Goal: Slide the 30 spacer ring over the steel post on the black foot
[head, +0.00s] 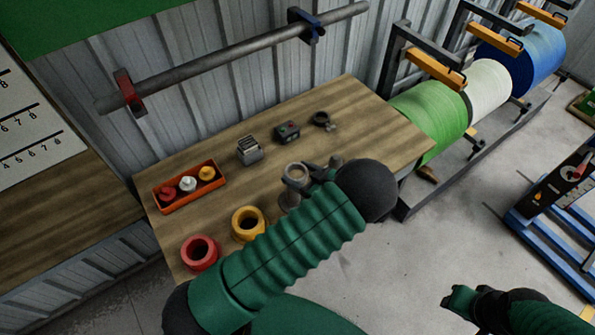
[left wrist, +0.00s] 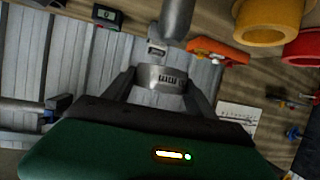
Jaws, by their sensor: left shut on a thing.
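My left gripper (head: 312,172) is shut on a grey metal spacer ring (head: 296,172), held above the bench. In the left wrist view the ring (left wrist: 160,78) sits between the two fingers (left wrist: 160,85), with dark markings on its side that I cannot read surely. A grey steel post (left wrist: 178,18) shows beyond the ring in that view, apart from it in the picture. In the head view a grey part (head: 288,200), probably the post, stands just below the ring, partly covered by my arm. The black foot is not clearly visible. My right gripper (head: 452,302) is at lower right, its jaws unclear.
A yellow collar (head: 248,222) and a red collar (head: 199,252) stand on the wooden bench (head: 378,122) left of the post. An orange tray (head: 190,203) holds small parts. A metal block (head: 249,150), green-buttoned box (head: 287,132) and dark clamp (head: 321,118) lie behind.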

